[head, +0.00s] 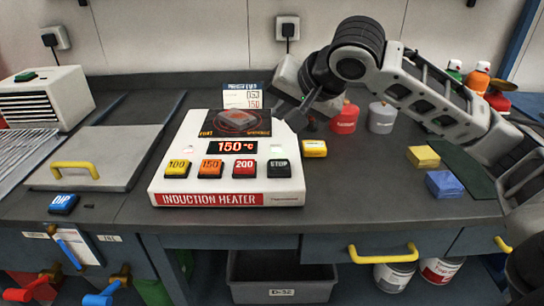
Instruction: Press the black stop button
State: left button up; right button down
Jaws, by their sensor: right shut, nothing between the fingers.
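The black STOP button (279,168) is the rightmost in the row on the sloped front of the white induction heater (170,186). It is uncovered and nothing touches it. My right gripper (286,113) is shut and empty. It hangs over the right rear part of the heater, behind the STOP button and apart from it. The heater's display (232,147) reads 150°C in red. A yellow 100 button (178,168), an orange 150 button (211,168) and a red 200 button (244,168) lie left of STOP. My left gripper is out of view.
A yellow block (314,148) sits right of the heater. Red (345,118) and grey (382,118) containers stand behind it. Yellow (423,156) and blue (444,184) blocks lie farther right. A yellow-handled lid (125,145) is at left. The bench front right of the heater is clear.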

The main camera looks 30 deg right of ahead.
aim_at(282, 167)
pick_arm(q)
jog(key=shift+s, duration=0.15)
pick_arm(e)
jog(key=shift+s, duration=0.1)
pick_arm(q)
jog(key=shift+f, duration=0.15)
